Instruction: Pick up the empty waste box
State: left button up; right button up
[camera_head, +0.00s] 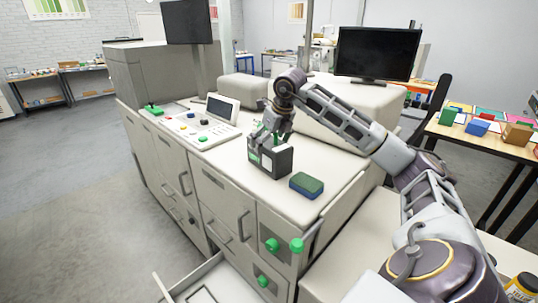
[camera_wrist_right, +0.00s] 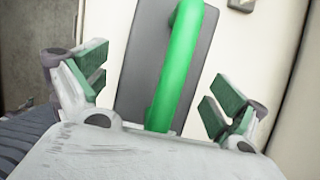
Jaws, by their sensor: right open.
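A small dark grey box with a pale side (camera_head: 278,161), which looks like the waste box, stands upright on the cream cabinet top in the head view. My right gripper (camera_head: 270,137) is at the box's top, its arm reaching in from the right. In the right wrist view a green handle (camera_wrist_right: 181,60) runs over a dark grey panel (camera_wrist_right: 205,45). The open green-padded fingers (camera_wrist_right: 160,90) are on either side of this handle, with gaps to it. The inside of the box is hidden. My left gripper is out of view.
A blue-green sponge-like block (camera_head: 306,185) lies to the right of the box on the cabinet top. A control panel (camera_head: 203,130) with buttons is to the left. A monitor (camera_head: 377,54) stands behind. An open drawer (camera_head: 213,283) sticks out below.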

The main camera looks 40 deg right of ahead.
jog(key=c, duration=1.6)
jog(key=shift+r, duration=0.5)
notch_tip(320, 180, up, 2)
jog(key=shift+r, duration=0.1)
notch_tip(320, 180, up, 4)
jog(key=shift+r+p, duration=0.2)
jog(key=shift+p, duration=0.3)
jog(key=shift+r, duration=0.65)
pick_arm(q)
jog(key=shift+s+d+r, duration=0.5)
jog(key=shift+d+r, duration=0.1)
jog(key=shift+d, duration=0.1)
pick_arm(e)
jog(key=shift+r, duration=0.6)
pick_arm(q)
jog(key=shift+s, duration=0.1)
